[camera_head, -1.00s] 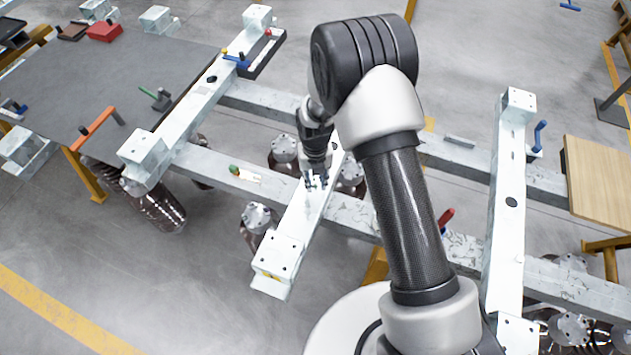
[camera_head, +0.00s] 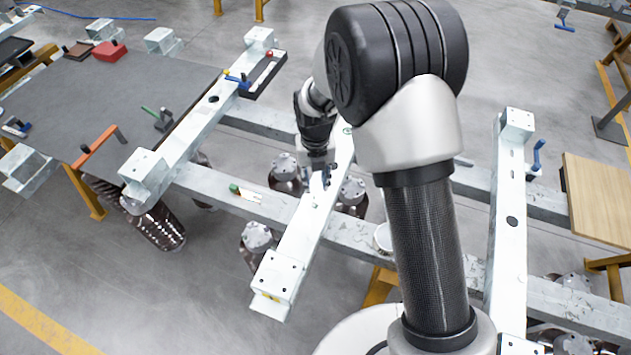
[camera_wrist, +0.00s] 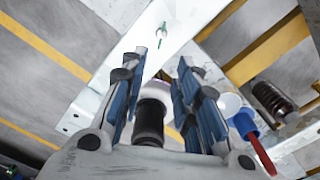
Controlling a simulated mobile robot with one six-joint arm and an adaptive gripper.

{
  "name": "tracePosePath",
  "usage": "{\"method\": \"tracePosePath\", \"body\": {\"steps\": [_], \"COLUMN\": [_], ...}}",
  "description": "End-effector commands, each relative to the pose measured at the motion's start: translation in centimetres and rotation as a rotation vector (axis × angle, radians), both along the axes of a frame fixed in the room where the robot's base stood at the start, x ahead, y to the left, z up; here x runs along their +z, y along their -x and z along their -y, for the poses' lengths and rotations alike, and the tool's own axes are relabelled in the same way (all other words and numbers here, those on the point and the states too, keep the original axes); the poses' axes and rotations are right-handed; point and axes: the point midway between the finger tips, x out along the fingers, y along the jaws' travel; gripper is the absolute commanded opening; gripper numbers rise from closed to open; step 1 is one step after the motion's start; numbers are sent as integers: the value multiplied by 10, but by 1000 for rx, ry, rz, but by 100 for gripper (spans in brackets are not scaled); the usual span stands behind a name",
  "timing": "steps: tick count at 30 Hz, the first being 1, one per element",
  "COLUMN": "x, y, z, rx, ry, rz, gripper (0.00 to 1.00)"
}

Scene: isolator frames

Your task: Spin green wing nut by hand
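A small green piece with a pale forked end (camera_wrist: 161,33) lies on the white beam ahead of my fingers in the wrist view; it may be the green wing nut, but it is too small to be sure. In the head view a green spot (camera_head: 347,131) shows on the cross beam behind my gripper, and another green piece (camera_head: 234,188) sits on the long beam to the left. My gripper (camera_wrist: 158,85) is open, its blue-padded fingers apart. A dark upright cylinder (camera_wrist: 150,122) shows between them, with gaps on both sides. In the head view my gripper (camera_head: 320,178) is low over the cross beam.
A red-and-blue handled tool (camera_wrist: 250,135) is right of my fingers in the wrist view. A dark table (camera_head: 90,100) with tools stands left. A wooden-topped table (camera_head: 600,195) stands right.

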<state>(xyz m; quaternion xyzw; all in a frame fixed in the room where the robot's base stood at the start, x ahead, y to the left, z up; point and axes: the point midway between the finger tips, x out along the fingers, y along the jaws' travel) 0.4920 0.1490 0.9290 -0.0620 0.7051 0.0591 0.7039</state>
Motion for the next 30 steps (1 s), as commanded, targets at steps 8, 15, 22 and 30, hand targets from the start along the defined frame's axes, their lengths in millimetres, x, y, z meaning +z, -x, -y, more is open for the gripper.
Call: {"method": "tracePosePath", "body": {"steps": [8,15,22,30], "x": [11,23,35,48], "y": [-2,-3,-5,-6], "z": [1,2,3,5], "rx": [-503,-1188,-1845,-2600], "ry": [-1,-2,-1,-1], "rz": [4,6,6,7], "gripper": [34,34,34,34]}}
